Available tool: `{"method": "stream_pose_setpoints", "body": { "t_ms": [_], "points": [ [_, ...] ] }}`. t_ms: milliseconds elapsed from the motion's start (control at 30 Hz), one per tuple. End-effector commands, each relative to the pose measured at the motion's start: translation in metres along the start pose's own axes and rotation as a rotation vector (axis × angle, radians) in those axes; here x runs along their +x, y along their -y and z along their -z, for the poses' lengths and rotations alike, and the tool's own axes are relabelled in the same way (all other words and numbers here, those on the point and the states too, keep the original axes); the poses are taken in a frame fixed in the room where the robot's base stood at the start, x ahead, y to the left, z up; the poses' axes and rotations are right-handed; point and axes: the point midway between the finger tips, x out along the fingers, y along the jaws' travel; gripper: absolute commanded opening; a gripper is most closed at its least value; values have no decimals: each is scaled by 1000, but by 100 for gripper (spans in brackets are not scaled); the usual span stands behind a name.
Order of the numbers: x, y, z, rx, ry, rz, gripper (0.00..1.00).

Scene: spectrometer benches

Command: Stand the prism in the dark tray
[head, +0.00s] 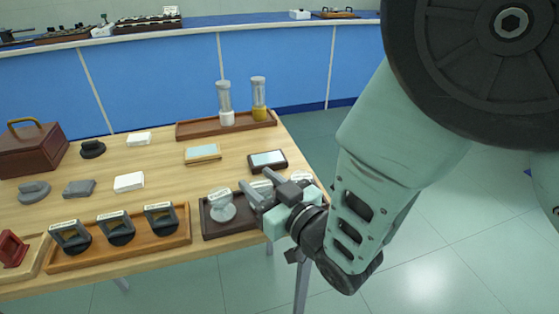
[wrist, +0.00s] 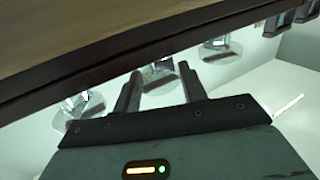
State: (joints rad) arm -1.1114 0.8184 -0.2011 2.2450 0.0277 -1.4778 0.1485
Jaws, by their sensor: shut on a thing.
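The dark tray (head: 212,236) lies at the right front corner of the wooden table. A pale, rounded prism piece (head: 221,206) stands at its left end. My gripper (head: 258,182) is over the tray's middle, pointing back and left, with its fingers around a pale prism (head: 262,188). In the wrist view, my fingers (wrist: 160,70) are on either side of a clear prism piece (wrist: 159,69). My gripper hides much of it, so I cannot tell whether its base touches the tray. Another pale piece (head: 301,177) shows partly behind my gripper.
An orange wooden tray (head: 185,238) with several black holders is left of the dark tray. A dark-framed plate (head: 267,160) and a pale-topped block (head: 203,153) lie behind. Two cylinders (head: 226,103) (head: 259,100) stand on a brown tray farther back. Bare wood lies between them.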

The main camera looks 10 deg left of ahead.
Motion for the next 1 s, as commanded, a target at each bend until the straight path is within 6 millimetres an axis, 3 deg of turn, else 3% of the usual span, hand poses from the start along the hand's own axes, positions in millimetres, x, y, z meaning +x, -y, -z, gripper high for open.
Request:
{"method": "stream_pose_setpoints", "body": {
  "t_ms": [300, 333, 367, 733, 867, 1000],
  "points": [
    [0, 0, -3, 0, -2, -1, 17],
    [0, 0, -2, 0, -1, -1, 47],
    [0, 0, -2, 0, -1, -1, 51],
    [-4, -1, -2, 1, 1, -2, 51],
    [-21, -1, -3, 1, 2, -2, 51],
    [-52, -1, -3, 2, 3, -3, 51]
  ]
}}
